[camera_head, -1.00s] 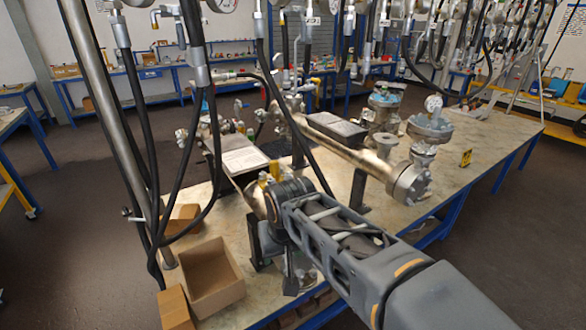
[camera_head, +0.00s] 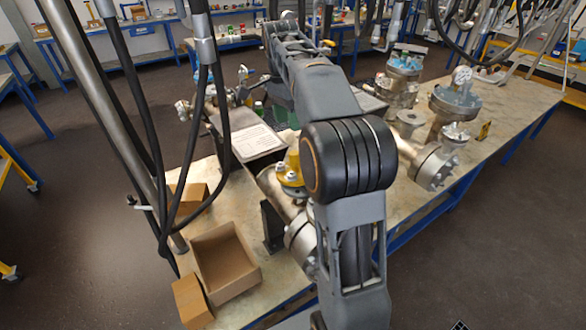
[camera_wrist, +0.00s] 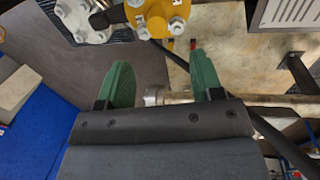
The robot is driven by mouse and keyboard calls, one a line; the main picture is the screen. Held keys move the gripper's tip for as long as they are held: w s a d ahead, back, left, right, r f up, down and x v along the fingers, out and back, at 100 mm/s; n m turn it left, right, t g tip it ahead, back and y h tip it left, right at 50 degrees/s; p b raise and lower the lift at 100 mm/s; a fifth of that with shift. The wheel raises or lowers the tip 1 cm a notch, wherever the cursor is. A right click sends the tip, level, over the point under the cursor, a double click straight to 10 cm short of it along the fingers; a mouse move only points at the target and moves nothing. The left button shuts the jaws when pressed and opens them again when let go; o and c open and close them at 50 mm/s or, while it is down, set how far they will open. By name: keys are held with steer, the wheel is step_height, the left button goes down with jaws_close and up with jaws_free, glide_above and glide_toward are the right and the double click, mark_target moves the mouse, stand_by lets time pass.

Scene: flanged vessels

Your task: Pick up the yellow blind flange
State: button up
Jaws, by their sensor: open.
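The yellow blind flange (camera_head: 291,170) sits on the metal vessel on the workbench, partly hidden behind my arm in the head view. In the wrist view the yellow blind flange (camera_wrist: 157,15) shows at the top edge, cut off by the frame, with silver bolts on it. My gripper (camera_wrist: 165,80) has two green fingers set wide apart with nothing held between them. The flange lies beyond the fingertips, apart from them. In the head view my arm hides most of the gripper.
An open cardboard box (camera_head: 225,262) stands at the bench's front left. Black hoses (camera_head: 222,100) hang left of the vessel. Flanged vessels (camera_head: 455,100) stand to the right. A grey flange (camera_wrist: 85,18) is beside the yellow one.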

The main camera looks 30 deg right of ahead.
mark_target(294, 152)
steer(key=f, duration=0.3)
steer(key=s+f, duration=0.1)
steer(key=f, duration=0.1)
steer(key=shift+d, duration=0.2)
steer(key=shift+s+f, duration=0.2)
steer(key=shift+f, duration=0.75)
steer(key=shift+s+f, duration=0.2)
steer(key=shift+f, duration=0.7)
steer(key=shift+s+f, duration=0.2)
steer(key=shift+f, duration=0.75)
steer(key=shift+r, duration=0.1)
steer(key=c, duration=1.1)
